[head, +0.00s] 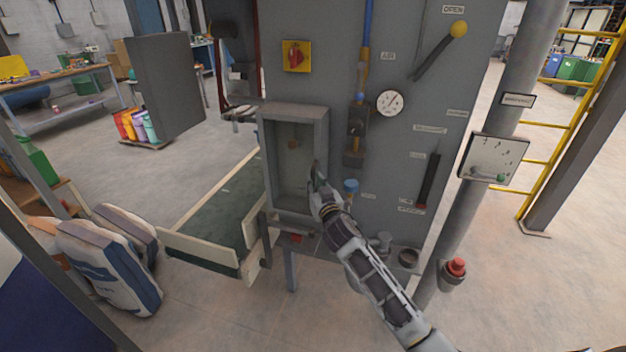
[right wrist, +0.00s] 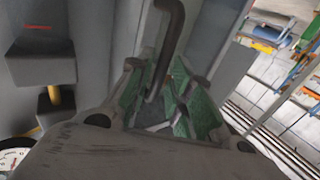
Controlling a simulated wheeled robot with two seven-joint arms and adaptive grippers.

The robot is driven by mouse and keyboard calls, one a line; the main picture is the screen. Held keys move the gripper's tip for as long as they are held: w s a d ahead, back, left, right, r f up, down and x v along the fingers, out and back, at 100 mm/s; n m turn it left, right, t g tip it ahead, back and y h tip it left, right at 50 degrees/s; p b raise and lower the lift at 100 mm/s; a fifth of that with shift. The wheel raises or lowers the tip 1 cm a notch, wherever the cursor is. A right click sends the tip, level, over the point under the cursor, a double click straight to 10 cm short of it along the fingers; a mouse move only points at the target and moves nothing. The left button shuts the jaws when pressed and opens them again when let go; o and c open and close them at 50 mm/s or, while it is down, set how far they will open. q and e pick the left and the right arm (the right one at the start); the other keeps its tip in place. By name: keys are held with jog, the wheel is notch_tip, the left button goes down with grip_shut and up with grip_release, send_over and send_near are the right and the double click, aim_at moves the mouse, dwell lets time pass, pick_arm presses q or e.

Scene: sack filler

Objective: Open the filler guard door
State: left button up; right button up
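The filler guard door (head: 293,160) is a grey-framed, window-like panel on the front of the grey filler cabinet (head: 400,150). It looks shut, though its right edge is partly hidden by my gripper. My right gripper (head: 318,180) is at the door's right side. In the right wrist view, a dark bent bar handle (right wrist: 168,40) comes down between the green-padded fingers of my right gripper (right wrist: 165,95). The fingers stand apart, with a gap beside the bar. I cannot tell whether either pad touches it. My left gripper is out of view.
A green conveyor (head: 215,220) runs left of the cabinet. A grey panel (head: 165,88) stands further left. Filled sacks (head: 110,258) are at the lower left. A pressure gauge (head: 390,103) and yellow-knobbed lever (head: 459,29) are on the cabinet. A red button (head: 456,267) is on a post at right.

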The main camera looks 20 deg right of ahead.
jog(key=shift+w, duration=1.3)
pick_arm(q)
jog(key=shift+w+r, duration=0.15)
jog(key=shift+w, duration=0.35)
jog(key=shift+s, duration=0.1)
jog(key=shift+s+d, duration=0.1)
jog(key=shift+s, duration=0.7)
pick_arm(e)
grip_shut()
